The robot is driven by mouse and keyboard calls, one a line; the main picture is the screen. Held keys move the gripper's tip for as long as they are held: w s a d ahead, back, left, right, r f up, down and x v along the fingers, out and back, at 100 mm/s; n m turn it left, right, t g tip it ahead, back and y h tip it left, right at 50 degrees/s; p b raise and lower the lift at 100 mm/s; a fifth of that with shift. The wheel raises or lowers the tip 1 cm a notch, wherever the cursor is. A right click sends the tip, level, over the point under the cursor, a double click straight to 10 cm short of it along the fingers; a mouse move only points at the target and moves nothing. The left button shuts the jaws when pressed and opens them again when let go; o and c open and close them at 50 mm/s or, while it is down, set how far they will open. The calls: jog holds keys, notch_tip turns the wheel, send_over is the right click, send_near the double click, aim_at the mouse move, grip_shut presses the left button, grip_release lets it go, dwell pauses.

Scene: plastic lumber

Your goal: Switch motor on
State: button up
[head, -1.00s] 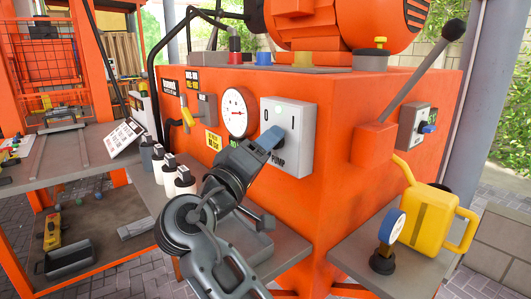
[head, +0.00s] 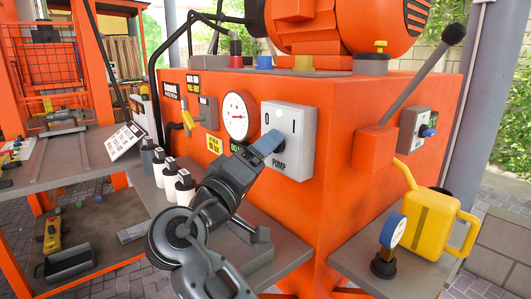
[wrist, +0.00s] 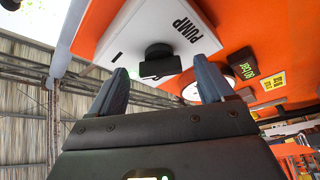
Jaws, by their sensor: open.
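A light grey switch box (head: 298,142) marked 0, I and PUMP is on the front of the orange machine. My gripper (head: 267,143) is in front of its lower left part, fingers pointing at the box. In the wrist view the box's dark knob (wrist: 160,62) appears between the two blue-grey fingertips (wrist: 160,75), which are open; contact cannot be told. The fingers mostly hide this knob in the head view. Another grey switch box (head: 412,133) with a blue knob is on the machine's right side. The orange motor (head: 340,22) is on top.
A round gauge (head: 238,113) and a yellow-handled valve (head: 187,119) are left of the box. White bottles (head: 170,172) stand on the shelf below.

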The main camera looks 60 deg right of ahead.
jog(key=v, duration=0.6)
jog(key=shift+a, duration=0.15)
dwell(0.4)
